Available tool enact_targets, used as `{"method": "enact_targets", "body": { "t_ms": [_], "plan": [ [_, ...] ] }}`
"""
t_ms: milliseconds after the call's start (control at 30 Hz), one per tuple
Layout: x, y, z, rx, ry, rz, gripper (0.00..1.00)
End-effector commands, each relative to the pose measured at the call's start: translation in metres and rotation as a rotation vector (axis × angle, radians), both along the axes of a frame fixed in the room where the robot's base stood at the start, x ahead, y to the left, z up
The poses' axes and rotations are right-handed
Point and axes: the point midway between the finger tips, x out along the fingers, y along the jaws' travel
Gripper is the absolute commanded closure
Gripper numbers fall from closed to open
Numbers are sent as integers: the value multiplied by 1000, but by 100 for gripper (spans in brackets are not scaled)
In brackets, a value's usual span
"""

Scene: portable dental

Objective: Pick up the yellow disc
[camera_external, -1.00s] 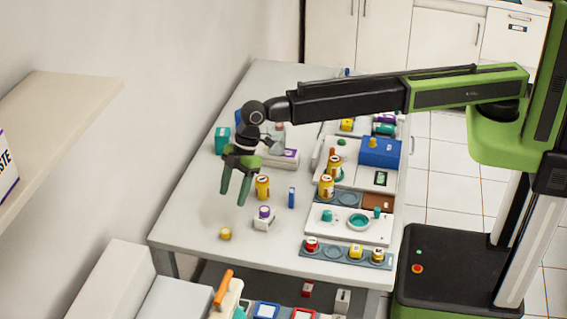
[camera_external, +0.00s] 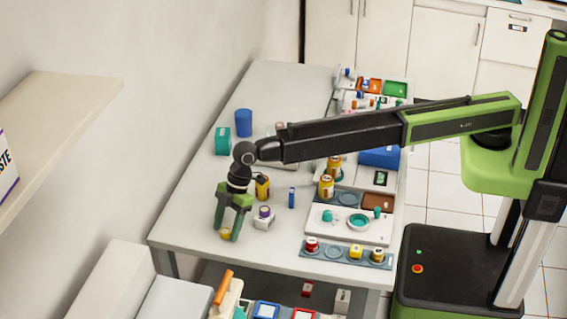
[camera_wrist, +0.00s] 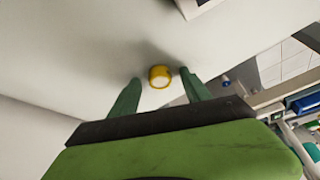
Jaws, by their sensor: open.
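The yellow disc (camera_external: 226,233) is a small, short yellow piece on the grey table near its front left edge. In the wrist view the yellow disc (camera_wrist: 159,76) has a pale round face and shows between and slightly beyond my green fingertips. My gripper (camera_external: 228,232) points down over it with its fingers open on either side. In the wrist view my gripper (camera_wrist: 160,76) has its right fingertip closer to the disc than its left one. I cannot tell whether either finger touches it.
A white block with a purple-topped piece (camera_external: 264,217) stands just right of my gripper. A yellow bottle (camera_external: 262,187) stands behind it. A blue upright piece (camera_external: 292,197) and a white tray (camera_external: 322,236) are farther right. The table left of the disc is clear.

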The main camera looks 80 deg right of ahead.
Motion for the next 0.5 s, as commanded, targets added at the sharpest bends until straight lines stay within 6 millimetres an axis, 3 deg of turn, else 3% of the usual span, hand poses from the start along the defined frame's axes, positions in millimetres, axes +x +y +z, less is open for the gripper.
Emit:
{"method": "enact_targets", "body": {
  "t_ms": [67,500],
  "plan": [
    [0,0,2,0,0,0,44],
    [0,0,2,0,0,0,100]
  ]
}}
